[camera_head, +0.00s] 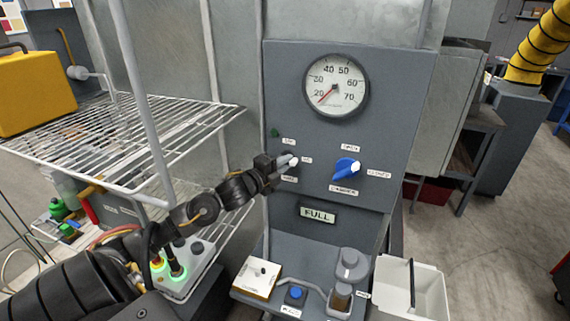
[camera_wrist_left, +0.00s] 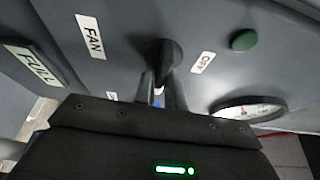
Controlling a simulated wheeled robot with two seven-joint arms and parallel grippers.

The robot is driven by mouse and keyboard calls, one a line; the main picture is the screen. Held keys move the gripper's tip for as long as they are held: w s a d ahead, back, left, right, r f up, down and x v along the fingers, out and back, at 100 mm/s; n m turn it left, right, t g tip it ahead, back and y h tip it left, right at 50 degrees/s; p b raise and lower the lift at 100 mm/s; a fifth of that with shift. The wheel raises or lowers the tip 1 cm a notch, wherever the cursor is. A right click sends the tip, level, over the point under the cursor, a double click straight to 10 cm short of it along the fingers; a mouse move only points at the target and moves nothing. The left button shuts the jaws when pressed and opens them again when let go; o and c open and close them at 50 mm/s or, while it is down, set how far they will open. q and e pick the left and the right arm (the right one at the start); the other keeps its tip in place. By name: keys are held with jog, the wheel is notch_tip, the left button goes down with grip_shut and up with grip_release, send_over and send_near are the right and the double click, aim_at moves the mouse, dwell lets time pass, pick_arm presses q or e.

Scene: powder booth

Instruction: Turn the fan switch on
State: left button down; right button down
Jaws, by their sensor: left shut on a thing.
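The fan switch (camera_wrist_left: 161,54) is a dark knob on the grey panel, between the FAN label (camera_wrist_left: 90,37) and the OFF label (camera_wrist_left: 203,62) in the wrist view. My left gripper (camera_wrist_left: 162,92) is shut on it, with one finger on each side. In the head view my left gripper (camera_head: 287,164) reaches the panel from the left, at the switch. A small label (camera_head: 307,159) lies just right of the fingertips; its print is too small to read surely. The gripper hides much of the knob, so I cannot tell its exact angle. My right gripper is out of view.
A blue selector knob (camera_head: 346,168) sits right of the switch, under a round gauge (camera_head: 336,85). A dark green lamp (camera_head: 275,132) is above the switch. A FULL sign (camera_head: 318,214) is below. A wire rack (camera_head: 130,135) stands left, near my arm.

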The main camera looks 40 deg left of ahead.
pick_arm(q)
jog(key=c, duration=1.5)
grip_release()
jog(key=shift+o, duration=0.2)
jog(key=s+b, duration=0.3)
jog(key=s, duration=0.7)
jog(key=shift+s+a+b, duration=0.3)
jog(key=shift+s, duration=0.1)
